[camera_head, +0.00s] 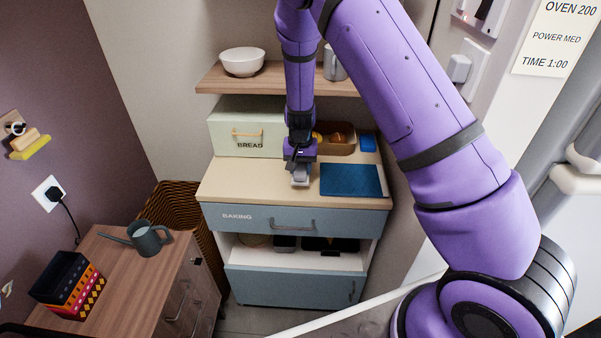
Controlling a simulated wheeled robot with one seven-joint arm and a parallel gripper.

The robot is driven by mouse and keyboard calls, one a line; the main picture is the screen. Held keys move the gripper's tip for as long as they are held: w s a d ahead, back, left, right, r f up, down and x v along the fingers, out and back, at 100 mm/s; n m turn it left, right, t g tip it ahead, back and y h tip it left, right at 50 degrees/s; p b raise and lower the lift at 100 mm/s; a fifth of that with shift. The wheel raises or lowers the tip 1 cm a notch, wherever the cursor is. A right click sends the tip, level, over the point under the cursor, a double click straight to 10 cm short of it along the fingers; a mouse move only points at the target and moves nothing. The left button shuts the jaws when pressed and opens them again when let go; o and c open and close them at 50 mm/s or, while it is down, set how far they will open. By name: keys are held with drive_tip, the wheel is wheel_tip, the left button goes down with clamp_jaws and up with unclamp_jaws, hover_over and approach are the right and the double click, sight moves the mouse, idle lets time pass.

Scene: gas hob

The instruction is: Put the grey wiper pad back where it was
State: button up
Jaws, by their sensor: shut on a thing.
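My gripper (300,172) points down over the cream top of the blue-fronted cabinet (250,182), just left of a dark blue mat (350,180). It is shut on a small light grey thing at its fingertips, which looks like the grey wiper pad (300,181). The pad is low over the cabinet top near its front edge; I cannot tell whether it touches the surface. The fingers and part of the pad are too small to make out clearly.
Behind my gripper stand a bread box (240,125), a brown tray (345,147) and a small blue block (367,141). A wooden shelf (275,80) with a white bowl (243,62) hangs above. The cabinet top left of my gripper is clear.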

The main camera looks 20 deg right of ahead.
wheel_tip(320, 180, down, 2)
drive_tip(key=shift+f, duration=0.1)
drive_tip(key=o, duration=1)
drive_tip(key=shift+c, duration=0.2)
